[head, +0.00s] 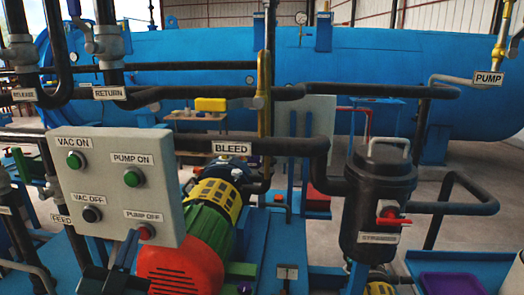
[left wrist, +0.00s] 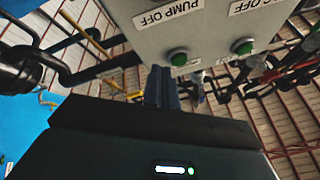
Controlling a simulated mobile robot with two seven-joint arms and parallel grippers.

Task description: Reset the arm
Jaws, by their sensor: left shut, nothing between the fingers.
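My left gripper (head: 127,246) is low at the left of the head view, in front of the lower edge of the grey control panel (head: 112,176). Its narrow blue fingers are closed together with nothing between them. The fingertips are close to the red PUMP OFF button (head: 146,232); I cannot tell whether they touch the panel. The right gripper is not in view.
A motor with red, green and yellow parts (head: 205,225) stands just right of the panel. A black strainer (head: 377,205) with a red handle is further right. The black BLEED pipe (head: 270,147) runs between them. A big blue vessel (head: 390,75) fills the back.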

